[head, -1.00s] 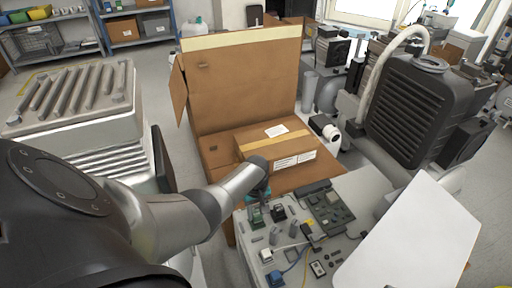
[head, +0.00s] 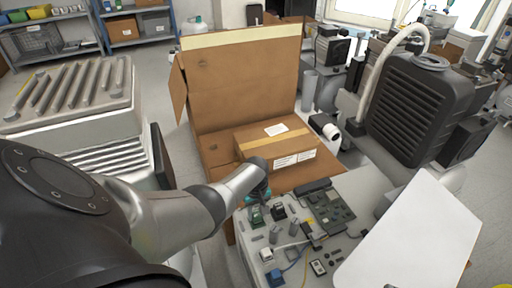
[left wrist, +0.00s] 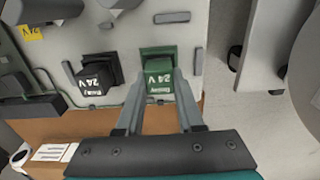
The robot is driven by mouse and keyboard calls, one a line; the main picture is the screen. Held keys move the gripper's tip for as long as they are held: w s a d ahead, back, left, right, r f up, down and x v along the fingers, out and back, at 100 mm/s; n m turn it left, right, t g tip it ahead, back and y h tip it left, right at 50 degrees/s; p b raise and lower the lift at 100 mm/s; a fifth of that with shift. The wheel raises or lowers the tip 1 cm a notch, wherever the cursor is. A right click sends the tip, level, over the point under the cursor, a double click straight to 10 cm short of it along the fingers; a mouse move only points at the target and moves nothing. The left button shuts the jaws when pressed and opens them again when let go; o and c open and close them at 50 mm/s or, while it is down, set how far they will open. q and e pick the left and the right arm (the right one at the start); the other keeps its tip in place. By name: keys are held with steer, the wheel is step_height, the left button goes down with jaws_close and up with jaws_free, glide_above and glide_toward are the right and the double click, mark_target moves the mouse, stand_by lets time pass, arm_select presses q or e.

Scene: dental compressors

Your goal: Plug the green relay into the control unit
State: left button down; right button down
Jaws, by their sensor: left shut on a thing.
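The green relay (left wrist: 159,84), marked 24 V, sits between the fingertips of my left gripper (left wrist: 164,82), which is shut on it. It is right at a dark green socket (left wrist: 158,52) on the light grey control unit (left wrist: 205,25). I cannot tell whether it is fully seated. In the head view the green relay (head: 256,216) shows small below my left gripper (head: 261,197). A black relay (left wrist: 97,78), also marked 24 V, stands beside it in a black socket. My right gripper is not in view.
A circuit board (head: 330,211), cables and small parts cover the control unit's panel. An open cardboard box (head: 245,85) holding a taped carton (head: 275,145) stands behind it. A white panel (head: 410,235) rises at the right. A dark compressor (head: 408,110) stands behind.

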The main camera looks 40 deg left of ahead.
arm_select(q)
steer(key=c, duration=0.7)
jaws_free()
steer(key=shift+s+f, duration=0.1)
steer(key=shift+f, duration=0.05)
steer(key=shift+o, duration=1.3)
steer(key=shift+s, duration=0.15)
steer(key=shift+c, duration=0.3)
steer(key=shift+o, duration=0.7)
steer(key=shift+s+f, duration=0.1)
steer(key=shift+o, duration=0.2)
steer(key=shift+w, duration=0.2)
